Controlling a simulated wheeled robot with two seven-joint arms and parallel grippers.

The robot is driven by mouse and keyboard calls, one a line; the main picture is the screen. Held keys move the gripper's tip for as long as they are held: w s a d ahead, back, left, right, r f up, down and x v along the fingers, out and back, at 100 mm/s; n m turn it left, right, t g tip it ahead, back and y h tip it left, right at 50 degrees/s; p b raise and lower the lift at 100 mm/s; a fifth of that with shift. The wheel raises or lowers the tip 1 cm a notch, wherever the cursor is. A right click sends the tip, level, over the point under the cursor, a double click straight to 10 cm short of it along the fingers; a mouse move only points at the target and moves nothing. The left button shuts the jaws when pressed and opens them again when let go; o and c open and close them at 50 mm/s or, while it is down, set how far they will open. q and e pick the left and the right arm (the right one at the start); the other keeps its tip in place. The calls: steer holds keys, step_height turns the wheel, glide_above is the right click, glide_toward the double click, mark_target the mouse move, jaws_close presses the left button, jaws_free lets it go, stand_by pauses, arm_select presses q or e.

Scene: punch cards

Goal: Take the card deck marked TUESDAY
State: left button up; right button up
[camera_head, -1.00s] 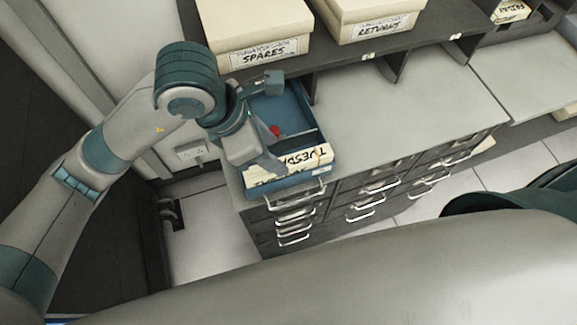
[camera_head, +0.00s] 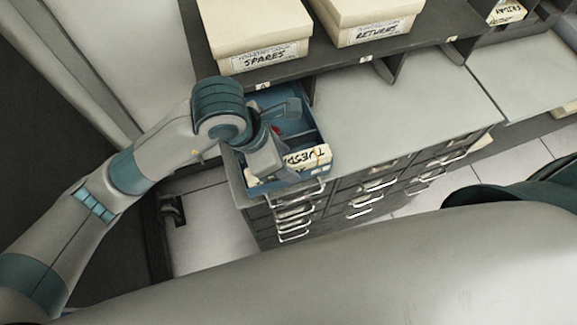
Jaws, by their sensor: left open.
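The card deck marked TUESDAY (camera_head: 318,156) is a cream block with black lettering. It sits in the front part of a blue tray (camera_head: 321,175) at the left end of the grey cabinet top. My left gripper (camera_head: 284,132) is open over the tray, its fingers spread above and around the left part of the deck. The gripper hides part of the deck and of the tray, and I cannot tell whether the fingers touch the deck. A small red thing shows inside the tray behind the deck. My right gripper is not in view.
Cream boxes labelled SPARES (camera_head: 258,35) and RETURNS (camera_head: 368,18) stand on the dark shelf behind the tray. A deck marked FRIDAY (camera_head: 505,12) is in a cubby at the far right. The cabinet top (camera_head: 400,110) right of the tray is clear. Drawers with metal handles are below.

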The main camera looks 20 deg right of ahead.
arm_select(q)
steer(key=c, duration=1)
jaws_close()
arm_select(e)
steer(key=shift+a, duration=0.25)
arm_select(q)
steer(key=shift+r, duration=0.1)
